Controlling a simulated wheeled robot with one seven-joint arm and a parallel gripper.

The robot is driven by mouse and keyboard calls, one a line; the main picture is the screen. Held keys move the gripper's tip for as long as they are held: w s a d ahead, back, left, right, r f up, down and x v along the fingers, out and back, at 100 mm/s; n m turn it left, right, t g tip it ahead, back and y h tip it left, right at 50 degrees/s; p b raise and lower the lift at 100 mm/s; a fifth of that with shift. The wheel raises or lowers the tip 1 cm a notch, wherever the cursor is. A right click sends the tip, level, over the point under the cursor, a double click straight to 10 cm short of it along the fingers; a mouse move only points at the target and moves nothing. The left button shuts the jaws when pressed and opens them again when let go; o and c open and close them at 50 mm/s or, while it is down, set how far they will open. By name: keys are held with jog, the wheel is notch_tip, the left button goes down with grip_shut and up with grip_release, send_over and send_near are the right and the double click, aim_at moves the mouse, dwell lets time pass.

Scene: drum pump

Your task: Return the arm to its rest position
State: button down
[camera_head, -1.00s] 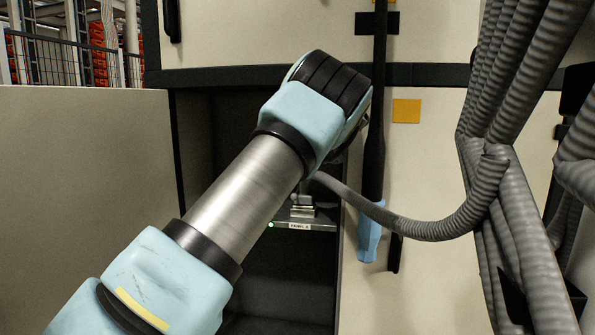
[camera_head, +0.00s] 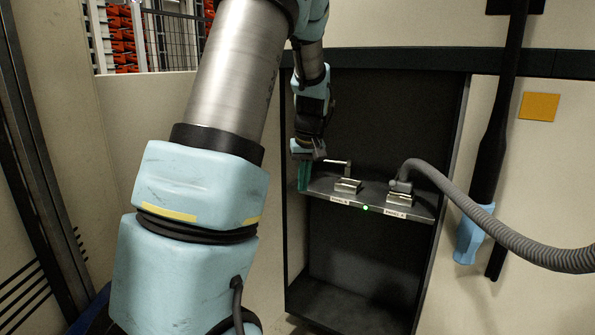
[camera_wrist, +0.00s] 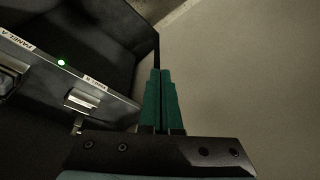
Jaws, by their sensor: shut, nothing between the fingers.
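My arm rises from the lower left in the head view and bends down at the top. My gripper (camera_head: 303,178) hangs at the left end of the shelf (camera_head: 320,188) inside the dark cabinet. Its green fingers are together with nothing between them; they also show in the wrist view (camera_wrist: 162,95). In the wrist view the fingers point past the shelf's end toward the pale floor or wall. I cannot tell whether they touch the shelf.
Two metal fittings sit on the shelf: a left one (camera_head: 347,186) with a handle and a right one (camera_head: 399,198) joined to a grey hose (camera_head: 490,232). A green light (camera_head: 365,208) is lit on the shelf edge. A black pole with a blue end (camera_head: 470,240) stands at the right.

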jog(key=s+a+m+p, duration=0.1)
jog(key=s+a, duration=0.1)
jog(key=s, duration=0.5)
jog(key=s+a+m+p, duration=0.1)
jog(key=s+a, duration=0.2)
jog(key=s, duration=0.4)
jog(key=s+a+m+g+h+p, duration=0.1)
jog(key=s+a, duration=0.2)
jog(key=s, duration=0.4)
jog(key=shift+s+a+f, duration=0.2)
jog(key=shift+s+a, duration=0.05)
jog(key=shift+s, duration=0.15)
